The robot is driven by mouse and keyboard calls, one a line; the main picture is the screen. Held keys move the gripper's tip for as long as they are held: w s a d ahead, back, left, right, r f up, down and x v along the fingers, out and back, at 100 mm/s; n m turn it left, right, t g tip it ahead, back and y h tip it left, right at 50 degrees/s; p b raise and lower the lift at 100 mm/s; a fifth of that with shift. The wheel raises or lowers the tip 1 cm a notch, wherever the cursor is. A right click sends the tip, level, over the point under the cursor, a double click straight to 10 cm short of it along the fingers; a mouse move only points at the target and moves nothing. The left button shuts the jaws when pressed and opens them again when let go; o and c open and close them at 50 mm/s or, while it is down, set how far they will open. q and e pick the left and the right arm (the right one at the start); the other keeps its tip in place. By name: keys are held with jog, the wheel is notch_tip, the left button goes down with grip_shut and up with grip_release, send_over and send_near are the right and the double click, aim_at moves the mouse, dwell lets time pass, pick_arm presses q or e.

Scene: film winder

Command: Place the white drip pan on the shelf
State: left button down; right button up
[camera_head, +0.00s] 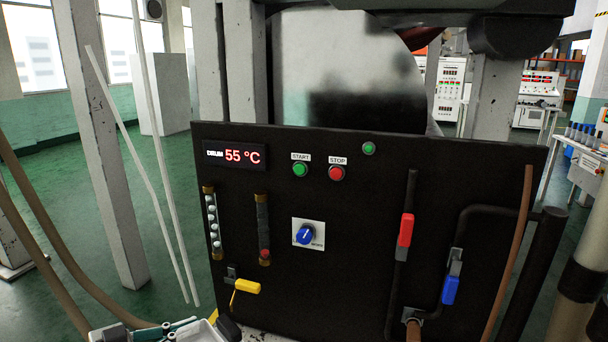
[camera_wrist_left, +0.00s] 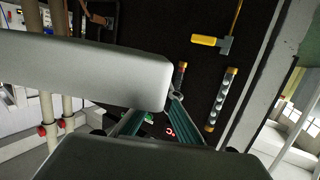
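The white drip pan (camera_wrist_left: 85,70) fills much of the left half of the left wrist view, as a long pale body with a rounded end. In the head view only a small pale part of it (camera_head: 203,334) shows at the bottom edge. My left gripper (camera_head: 180,325) comes in at the bottom left of the head view. In the left wrist view its teal fingers (camera_wrist_left: 158,112) close on the pan's end, and one finger is partly hidden behind the pan. I cannot make out the shelf. My right gripper is not in view.
A black machine panel (camera_head: 350,270) stands ahead, with a temperature display (camera_head: 235,155), buttons and a blue knob (camera_head: 304,235). A yellow-handled valve (camera_head: 246,286) sticks out just above my left gripper. Red (camera_head: 405,230) and blue (camera_head: 450,290) handles sit on pipes at right.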

pick_arm(q)
jog(key=shift+m+g+h, duration=0.8)
jog(key=shift+m+g, duration=0.1)
jog(key=s+r, duration=0.1)
jog(key=s, duration=0.2)
jog(key=s+r, duration=0.4)
jog(key=s, duration=0.1)
jog(key=shift+s, duration=0.35)
jog(key=shift+w, duration=0.1)
jog(key=shift+f, duration=0.1)
